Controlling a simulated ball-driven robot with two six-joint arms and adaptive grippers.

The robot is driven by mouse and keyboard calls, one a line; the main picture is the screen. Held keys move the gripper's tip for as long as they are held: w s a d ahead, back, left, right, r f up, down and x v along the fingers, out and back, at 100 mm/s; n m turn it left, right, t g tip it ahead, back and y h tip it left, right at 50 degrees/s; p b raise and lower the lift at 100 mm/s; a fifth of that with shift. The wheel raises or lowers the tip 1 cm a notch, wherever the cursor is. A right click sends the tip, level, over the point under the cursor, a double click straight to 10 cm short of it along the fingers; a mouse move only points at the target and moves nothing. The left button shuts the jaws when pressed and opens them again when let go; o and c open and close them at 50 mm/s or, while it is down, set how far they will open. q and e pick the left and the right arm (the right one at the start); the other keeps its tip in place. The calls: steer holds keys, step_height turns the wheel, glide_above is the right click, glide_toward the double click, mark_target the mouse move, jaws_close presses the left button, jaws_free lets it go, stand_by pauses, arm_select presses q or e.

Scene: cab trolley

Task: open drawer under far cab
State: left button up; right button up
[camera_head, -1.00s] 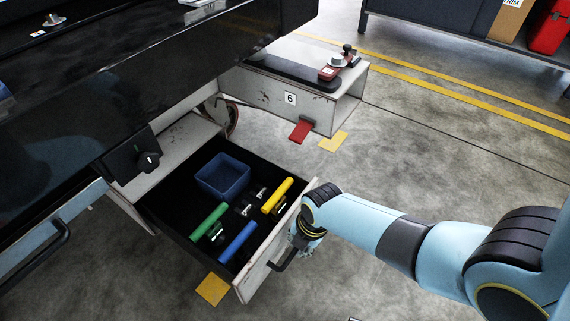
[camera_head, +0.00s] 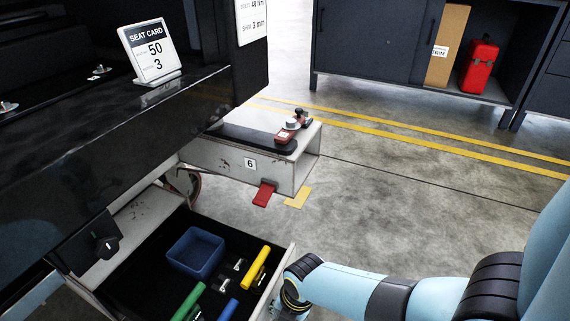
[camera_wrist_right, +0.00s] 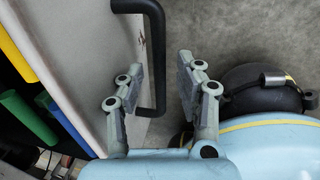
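The drawer (camera_head: 131,275) under the dark cab (camera_head: 130,110) stands pulled out in the head view. It holds a blue bin (camera_head: 195,253) and yellow (camera_head: 256,267), green (camera_head: 189,301) and blue (camera_head: 228,311) handled tools. Its pale front panel (camera_wrist_right: 75,50) and black bar handle (camera_wrist_right: 157,50) show in the right wrist view. My right gripper (camera_wrist_right: 160,72) is open, its fingers apart on either side of the handle bar. In the head view my right wrist is at the drawer front, and the frame's lower edge cuts off the fingers. My left gripper is not in view.
A pale step marked 6 (camera_head: 225,162) with a red pedal (camera_head: 264,193) lies beyond the drawer. A dark cabinet (camera_head: 370,40) with a red case (camera_head: 479,66) is at the back. The floor between is clear.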

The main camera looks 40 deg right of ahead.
step_height(320, 180, up, 12)
steer(key=s, duration=0.2)
steer(key=shift+d, duration=0.45)
steer(key=shift+s+f, duration=0.1)
steer(key=shift+f, duration=0.05)
stand_by(0.4)
